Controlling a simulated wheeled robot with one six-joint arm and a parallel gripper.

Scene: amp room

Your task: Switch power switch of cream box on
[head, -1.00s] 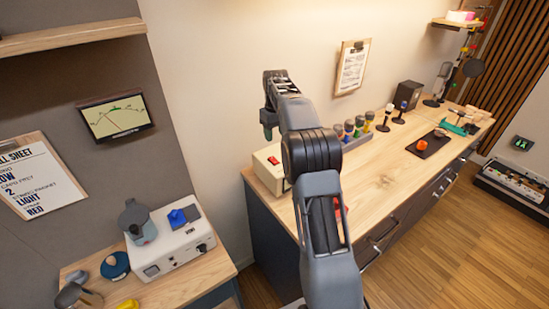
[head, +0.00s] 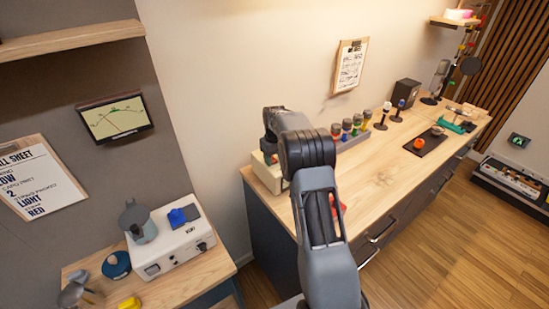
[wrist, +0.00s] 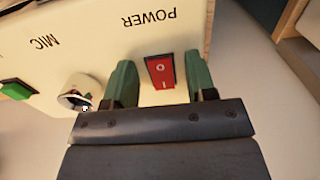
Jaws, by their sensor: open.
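The cream box (head: 264,177) stands on the left end of the long wooden counter in the head view, partly hidden by my arm. In the wrist view the cream box (wrist: 105,22) fills the top, with the upside-down words POWER and MIC on it. Its red power switch (wrist: 161,72), a rocker marked O and I, sits below the word POWER. My gripper (wrist: 160,82) is open, with one green finger on each side of the switch and nothing held. I cannot tell whether the fingers touch the face or which way the rocker is tilted.
A round metal knob or socket (wrist: 77,97) and a green button (wrist: 16,90) are left of the fingers on the box. A rack (head: 350,137) with several coloured-top items stands behind my arm. A white device (head: 172,240) sits on the left bench.

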